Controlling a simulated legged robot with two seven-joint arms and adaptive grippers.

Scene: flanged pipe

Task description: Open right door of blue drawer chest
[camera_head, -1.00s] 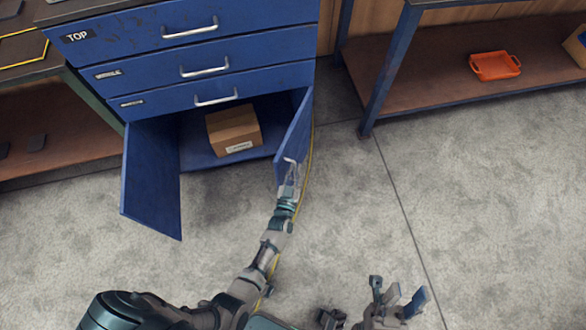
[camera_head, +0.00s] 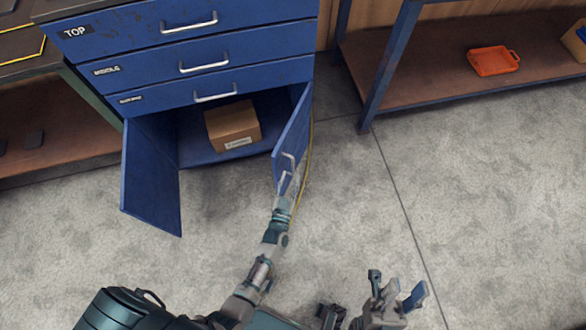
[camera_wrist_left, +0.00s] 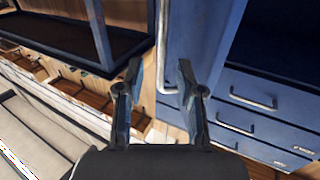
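The blue drawer chest (camera_head: 240,77) has its lower cabinet open, with both doors swung out. Its right door (camera_head: 292,135) stands ajar and carries a silver vertical handle (camera_head: 289,163). My left gripper (camera_head: 285,180) is at the lower end of that handle. In the left wrist view the fingers of my left gripper (camera_wrist_left: 157,78) are spread apart. The handle (camera_wrist_left: 162,45) runs down between them, nearer the right finger, beside the blue door panel (camera_wrist_left: 201,38). My right gripper (camera_head: 396,290) is open and empty over the floor at lower right.
The left door (camera_head: 150,180) is wide open. A cardboard box (camera_head: 233,125) sits inside the cabinet. A shelf table (camera_head: 430,80) with an orange tray (camera_head: 493,61) stands at right. The floor between is clear.

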